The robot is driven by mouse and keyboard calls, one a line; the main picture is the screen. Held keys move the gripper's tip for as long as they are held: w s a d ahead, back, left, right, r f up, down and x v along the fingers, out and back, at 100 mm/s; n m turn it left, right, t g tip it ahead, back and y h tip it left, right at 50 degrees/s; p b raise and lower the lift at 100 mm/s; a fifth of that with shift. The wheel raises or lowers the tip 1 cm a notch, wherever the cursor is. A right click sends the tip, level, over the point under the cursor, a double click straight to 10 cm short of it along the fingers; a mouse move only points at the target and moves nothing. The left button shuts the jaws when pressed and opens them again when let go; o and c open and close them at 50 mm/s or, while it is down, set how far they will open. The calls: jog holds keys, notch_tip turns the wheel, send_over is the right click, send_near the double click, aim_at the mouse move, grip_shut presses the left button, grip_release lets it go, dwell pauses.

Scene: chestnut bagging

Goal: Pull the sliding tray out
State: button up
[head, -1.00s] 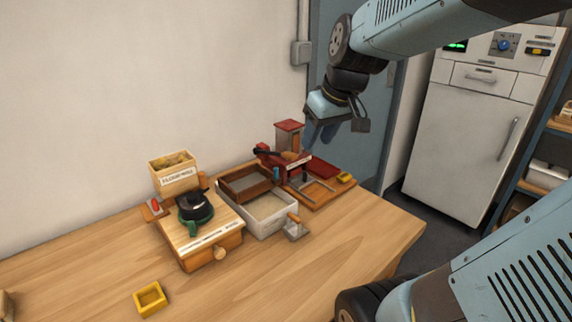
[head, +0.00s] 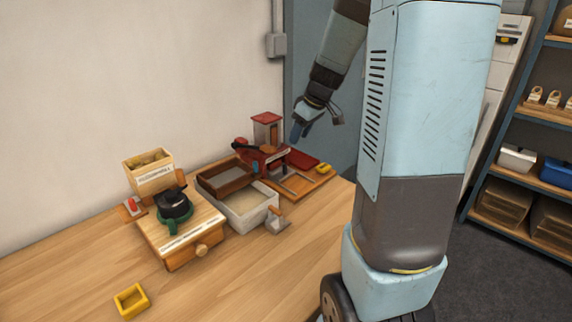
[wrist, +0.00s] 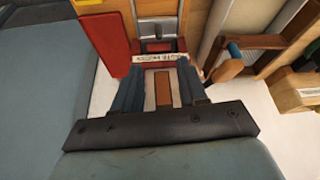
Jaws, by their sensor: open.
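My gripper (head: 299,131) is open and hangs just right of the red press-like machine (head: 267,157), above its base board. In the wrist view, its two blue fingers (wrist: 161,92) point toward the red machine's labelled front (wrist: 160,60). A brown wooden strip (wrist: 163,89) shows between the fingers; I cannot tell whether they touch it. A brown open-topped tray (head: 225,166) sits across the back of a pale bin (head: 246,214). No part is marked as the sliding tray, so I cannot tell which one it is.
A wooden box (head: 180,228) with a front knob and a black-and-green device stands to the left, with a chestnut hopper (head: 149,172) behind it. The tabletop (head: 255,277) is bare at front centre. Shelves (head: 530,110) stand at right.

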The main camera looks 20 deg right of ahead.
aim_at(285, 165)
jog(key=x, duration=1.4)
jog(key=shift+w, duration=0.1)
jog(key=shift+r, duration=0.1)
jog(key=shift+c, duration=0.3)
grip_shut()
